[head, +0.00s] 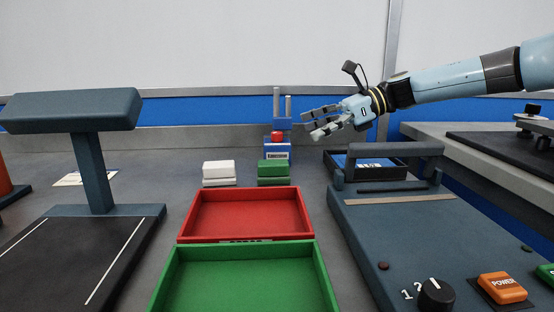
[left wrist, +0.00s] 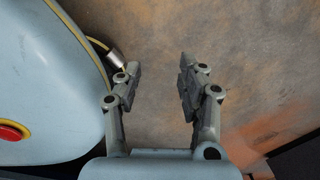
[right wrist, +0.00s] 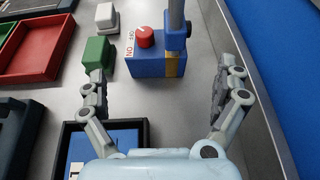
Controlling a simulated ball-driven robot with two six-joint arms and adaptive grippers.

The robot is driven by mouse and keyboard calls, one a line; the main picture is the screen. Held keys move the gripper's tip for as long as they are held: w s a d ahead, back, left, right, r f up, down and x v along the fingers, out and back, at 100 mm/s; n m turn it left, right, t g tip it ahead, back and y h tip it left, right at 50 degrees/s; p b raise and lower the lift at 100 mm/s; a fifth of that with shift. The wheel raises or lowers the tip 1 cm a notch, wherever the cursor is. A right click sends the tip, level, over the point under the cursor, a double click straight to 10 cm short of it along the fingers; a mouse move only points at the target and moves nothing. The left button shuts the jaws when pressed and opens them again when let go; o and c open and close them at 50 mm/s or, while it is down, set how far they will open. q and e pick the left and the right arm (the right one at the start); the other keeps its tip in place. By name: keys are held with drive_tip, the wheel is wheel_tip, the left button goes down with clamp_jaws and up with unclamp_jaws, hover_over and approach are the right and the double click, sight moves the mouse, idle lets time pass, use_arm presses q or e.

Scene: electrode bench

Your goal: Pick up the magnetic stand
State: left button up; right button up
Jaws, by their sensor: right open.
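The magnetic stand (head: 277,150) is a blue block with a red knob and grey upright posts, at the back middle of the bench. My left gripper (left wrist: 158,64) is open and empty above a brown, stained surface, away from the stand.
White blocks (head: 219,171) and green blocks (head: 273,170) sit in front of the stand. A red tray (head: 303,235) and a green tray (head: 164,290) are nearer. A black bin (head: 400,165) with blue inside stands right of the stand. A wall ledge (head: 215,138) runs behind.

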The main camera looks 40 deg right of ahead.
sight(289, 140)
drive_tip(key=b+x, duration=0.2)
drive_tip(key=x, duration=0.1)
drive_tip(key=shift+f, duration=0.3)
drive_tip(key=shift+w+a+b, duration=0.2)
drive_tip(key=shift+a+b, duration=0.1)
drive_tip(key=shift+b, duration=0.2)
drive_tip(key=shift+f+b+x, duration=0.2)
drive_tip(key=shift+b+x, duration=0.9)
drive_tip(key=b+x, duration=0.2)
drive_tip(key=b, duration=0.1)
drive_tip(key=shift+a+f, duration=0.1)
drive_tip(key=shift+a, duration=0.25)
drive_tip(key=shift+w, duration=0.1)
use_arm(q)
drive_tip(key=w+d+r, duration=0.4)
drive_tip(key=w+r, duration=0.8)
drive_tip(key=w, duration=0.4)
drive_tip(key=shift+w+r+t, duration=0.3)
drive_tip(key=shift+t, duration=0.1)
drive_tip(key=shift+d, duration=0.1)
use_arm(e)
drive_tip(key=shift+c, duration=0.3)
drive_tip(key=c, duration=1.4)
